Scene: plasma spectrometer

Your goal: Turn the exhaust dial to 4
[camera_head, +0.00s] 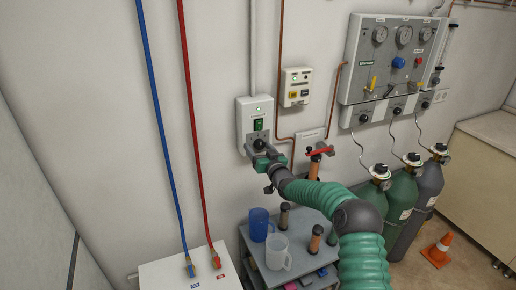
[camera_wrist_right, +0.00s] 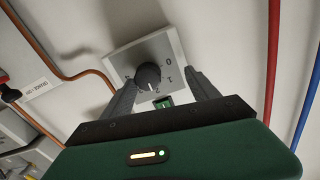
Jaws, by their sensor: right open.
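The exhaust dial is a black round knob (camera_wrist_right: 148,75) on a pale plate with numbers around it, seen turned over in the right wrist view. A white mark on the knob points to the bottom of that picture, near 2 or 3; I cannot tell exactly which. In the head view the dial (camera_head: 259,144) is on the lower part of a wall box (camera_head: 243,117). My right gripper (camera_wrist_right: 163,79) is open, with one finger on each side of the knob and gaps between. In the head view the gripper (camera_head: 262,153) partly covers the dial. My left gripper is out of view.
A green switch (camera_head: 258,125) sits just above the dial. A red-handled valve (camera_head: 320,149) and copper pipe are close on the right. A cart with a blue jug (camera_head: 260,224) and a clear jug (camera_head: 278,252) stands below. Gas cylinders (camera_head: 402,187) stand further right.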

